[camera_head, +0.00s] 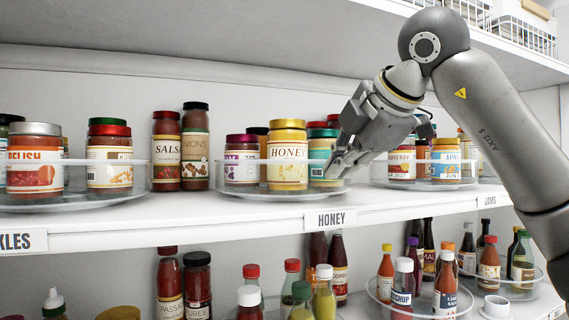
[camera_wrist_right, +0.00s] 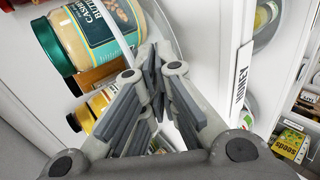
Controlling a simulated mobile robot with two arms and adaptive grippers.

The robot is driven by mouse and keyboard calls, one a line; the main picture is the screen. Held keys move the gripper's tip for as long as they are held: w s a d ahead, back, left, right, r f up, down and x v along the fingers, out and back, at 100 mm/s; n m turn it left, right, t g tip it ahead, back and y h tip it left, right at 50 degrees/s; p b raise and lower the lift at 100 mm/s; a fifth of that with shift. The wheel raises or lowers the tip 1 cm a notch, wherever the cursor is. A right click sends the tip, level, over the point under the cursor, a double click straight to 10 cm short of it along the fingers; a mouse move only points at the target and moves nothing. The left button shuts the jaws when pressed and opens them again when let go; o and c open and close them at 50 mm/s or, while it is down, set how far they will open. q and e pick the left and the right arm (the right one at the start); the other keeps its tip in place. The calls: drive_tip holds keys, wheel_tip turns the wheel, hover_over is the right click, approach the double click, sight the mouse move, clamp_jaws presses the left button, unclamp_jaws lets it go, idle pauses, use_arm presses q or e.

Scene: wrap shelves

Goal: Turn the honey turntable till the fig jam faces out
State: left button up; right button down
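The honey turntable (camera_head: 287,194) is a clear round tray with a low rim, on the shelf above the HONEY tag (camera_head: 330,219). A gold-lidded honey jar (camera_head: 287,160) faces out at its front. A purple-lidded jar (camera_head: 241,162) stands left of it; its label ends in "AM", and I cannot read whether it is fig jam. More jars stand behind. My right gripper (camera_head: 337,168) is at the turntable's right edge. In the right wrist view its fingers (camera_wrist_right: 156,70) are closed together, with the clear rim running to their tips beside a cashew butter jar (camera_wrist_right: 105,30). My left gripper is out of view.
A turntable of relish and other jars (camera_head: 75,200) is at the left, with tall salsa (camera_head: 166,155) and onion jars between. The jams turntable (camera_head: 425,183) is close on the right. Bottles fill the shelf below; the upper shelf (camera_head: 200,35) overhangs.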

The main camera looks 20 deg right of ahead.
sight(346, 181)
drive_tip(key=shift+w+d, duration=0.25)
drive_tip(key=shift+d, duration=0.55)
drive_tip(key=shift+w+d+f, duration=0.1)
drive_tip(key=shift+w+d, duration=0.15)
drive_tip(key=shift+d, duration=0.3)
drive_tip(key=shift+w+d, duration=0.2)
drive_tip(key=shift+d, duration=0.35)
drive_tip(key=shift+s+a, duration=0.1)
drive_tip(key=shift+s+d+f, duration=0.15)
drive_tip(key=shift+s+d, duration=0.15)
drive_tip(key=shift+d, duration=0.15)
drive_tip(key=shift+s+d+b, duration=0.4)
drive_tip(key=shift+s+d, duration=0.15)
drive_tip(key=shift+s, duration=0.3)
drive_tip(key=shift+a+r, duration=0.1)
drive_tip(key=shift+r, duration=0.25)
drive_tip(key=v, duration=1.2)
drive_tip(key=shift+f, duration=0.15)
